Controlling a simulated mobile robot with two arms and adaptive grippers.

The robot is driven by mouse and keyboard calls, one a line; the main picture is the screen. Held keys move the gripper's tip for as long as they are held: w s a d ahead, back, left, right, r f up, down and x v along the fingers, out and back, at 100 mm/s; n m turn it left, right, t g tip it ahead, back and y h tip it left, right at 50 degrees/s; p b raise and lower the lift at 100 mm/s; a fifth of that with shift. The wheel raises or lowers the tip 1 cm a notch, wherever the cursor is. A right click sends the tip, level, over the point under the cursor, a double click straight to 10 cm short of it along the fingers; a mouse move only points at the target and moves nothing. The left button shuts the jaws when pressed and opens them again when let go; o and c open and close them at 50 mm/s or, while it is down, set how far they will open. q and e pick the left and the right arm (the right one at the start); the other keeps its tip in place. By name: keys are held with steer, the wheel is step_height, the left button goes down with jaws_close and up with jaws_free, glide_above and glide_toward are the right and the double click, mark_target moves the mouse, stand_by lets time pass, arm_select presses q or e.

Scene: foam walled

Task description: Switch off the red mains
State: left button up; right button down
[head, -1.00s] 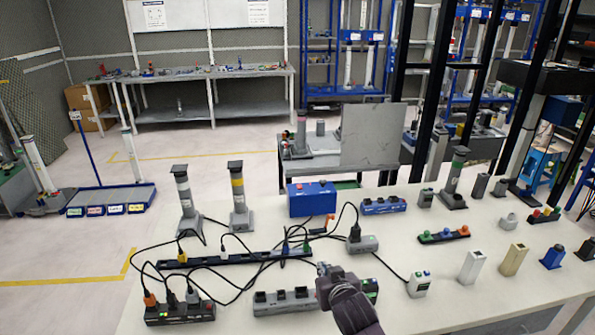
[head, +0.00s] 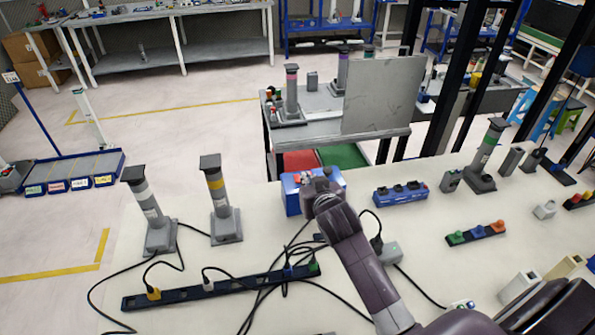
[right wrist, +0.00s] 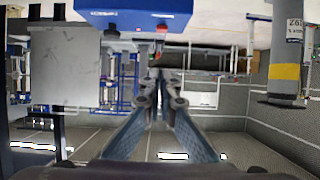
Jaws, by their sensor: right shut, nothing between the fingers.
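A blue box (head: 290,194) stands on the white table, partly hidden behind my right gripper (head: 308,177) in the head view. The right gripper is shut and empty, with its tips at the box in that view; contact cannot be told. In the right wrist view, which looks upside down, the blue box (right wrist: 135,12) is at the top edge, and the gripper tips (right wrist: 155,74) are below it, apart in the picture. A small red part (right wrist: 162,27) shows by the box edge; whether it is the red mains switch cannot be told. My left gripper is out of view.
Signal columns with a white band (head: 149,205) and a yellow band (head: 218,195) stand left of the box. A long power strip (head: 215,287) with cables lies in front. A blue socket block (head: 401,193) and a three-button strip (head: 476,234) are to the right.

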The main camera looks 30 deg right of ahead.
steer(key=p, duration=0.2)
glide_above(298, 180)
steer(key=s, duration=0.2)
step_height(298, 180, down, 3)
steer(key=shift+w+f, duration=0.1)
steer(key=shift+f, duration=0.1)
step_height(298, 180, down, 3)
steer(key=shift+a+f+p, duration=0.1)
steer(key=shift+p, duration=0.3)
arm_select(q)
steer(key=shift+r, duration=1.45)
arm_select(e)
steer(key=shift+f, duration=0.55)
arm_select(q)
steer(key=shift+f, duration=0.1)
arm_select(e)
steer(key=shift+f, duration=0.1)
steer(key=f+b, duration=0.1)
steer(key=b, duration=0.2)
steer(key=shift+s+a+f+t, duration=0.1)
steer(key=shift+s+f+t, duration=0.1)
steer(key=shift+t, duration=0.2)
steer(key=shift+r+b, duration=0.15)
steer(key=shift+b, duration=0.4)
arm_select(q)
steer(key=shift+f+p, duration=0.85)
steer(key=shift+p, duration=0.25)
arm_select(e)
steer(key=shift+r, duration=1.05)
